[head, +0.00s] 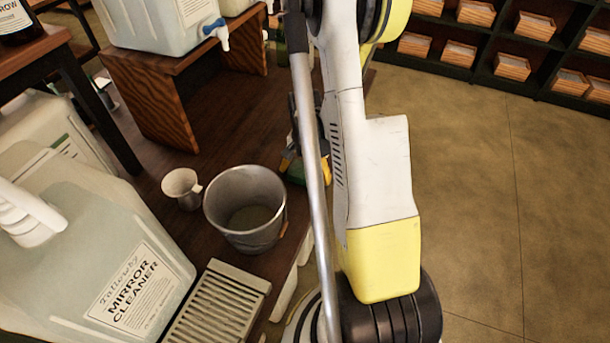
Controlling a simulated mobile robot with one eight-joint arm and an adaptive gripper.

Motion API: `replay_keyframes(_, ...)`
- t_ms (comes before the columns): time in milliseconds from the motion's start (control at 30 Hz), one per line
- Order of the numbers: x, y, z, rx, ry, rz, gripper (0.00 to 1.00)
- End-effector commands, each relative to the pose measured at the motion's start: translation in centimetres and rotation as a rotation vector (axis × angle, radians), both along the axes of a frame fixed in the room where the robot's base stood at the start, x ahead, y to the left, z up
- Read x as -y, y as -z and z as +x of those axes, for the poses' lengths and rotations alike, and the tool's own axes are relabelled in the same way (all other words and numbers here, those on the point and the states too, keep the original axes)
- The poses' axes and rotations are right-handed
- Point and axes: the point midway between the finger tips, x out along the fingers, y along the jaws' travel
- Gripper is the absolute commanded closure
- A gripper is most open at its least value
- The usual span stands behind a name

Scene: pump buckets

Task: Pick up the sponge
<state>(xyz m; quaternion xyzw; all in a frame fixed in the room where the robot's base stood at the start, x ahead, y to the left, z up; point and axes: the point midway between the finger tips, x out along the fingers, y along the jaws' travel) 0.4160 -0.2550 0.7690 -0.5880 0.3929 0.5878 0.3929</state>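A small green and yellow thing, which looks like the sponge (296,175), lies on the dark wooden table just behind the metal bucket. My arm hides its right part. My gripper (291,158) seems to be right at it, with only a small grey and yellow part showing past the left edge of my arm. The fingers are mostly hidden, so I cannot tell whether they are open or shut, or whether they touch the sponge.
A metal bucket (245,232), a small cup (182,187) and a slatted tray (217,303) stand on the table (150,175). A large mirror cleaner jug (120,240) fills the left. A wooden riser (160,110) bears a spigot container (165,22). Open floor lies right.

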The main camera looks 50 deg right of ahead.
Motion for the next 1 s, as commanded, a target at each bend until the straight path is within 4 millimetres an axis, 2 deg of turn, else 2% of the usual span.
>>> replay_keyframes(33, 0.0, 0.0, 0.0, 0.000, 0.000, 0.000, 0.12)
replay_keyframes(67, 0.0, 0.0, 0.0, 0.000, 0.000, 0.000, 0.21)
replay_keyframes(133, 0.0, 0.0, 0.0, 0.000, 0.000, 0.000, 0.26)
replay_keyframes(567, 0.0, -0.2, 0.0, 0.000, 0.000, 0.000, 0.27)
replay_keyframes(767, 0.0, -2.2, 0.0, 0.000, 0.000, 0.000, 0.27)
replay_keyframes(900, 0.0, -4.9, 0.0, 0.000, 0.000, 0.000, 0.27)
replay_keyframes(1000, 0.9, -5.9, -2.3, 0.000, 0.005, 0.000, 0.27)
